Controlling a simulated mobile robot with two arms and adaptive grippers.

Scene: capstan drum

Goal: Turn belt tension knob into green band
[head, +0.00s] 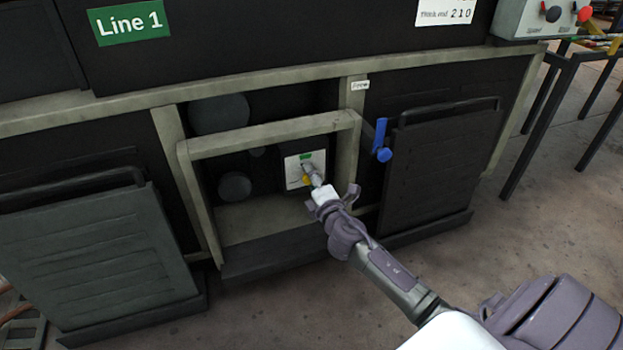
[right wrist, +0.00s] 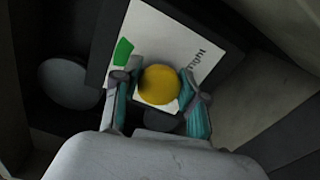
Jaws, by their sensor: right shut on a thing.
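The yellow belt tension knob (right wrist: 159,84) sits on a white dial plate (right wrist: 150,38) in the right wrist view. The plate carries a green band (right wrist: 122,52) left of the knob and printed text, of which "tight" or similar shows at the right. My right gripper (right wrist: 158,92) is shut on the knob, one finger on each side. In the head view the plate (head: 292,171) is inside the machine's open bay, with the green band (head: 305,157) at its top and my right gripper (head: 311,172) in front. The knob's pointer cannot be made out. My left gripper is not in view.
A pale frame (head: 270,131) surrounds the bay, and dark round drums (head: 235,186) lie left of the plate. A blue handle (head: 380,135) sticks out at the bay's right. Dark panels (head: 95,260) stand on both sides.

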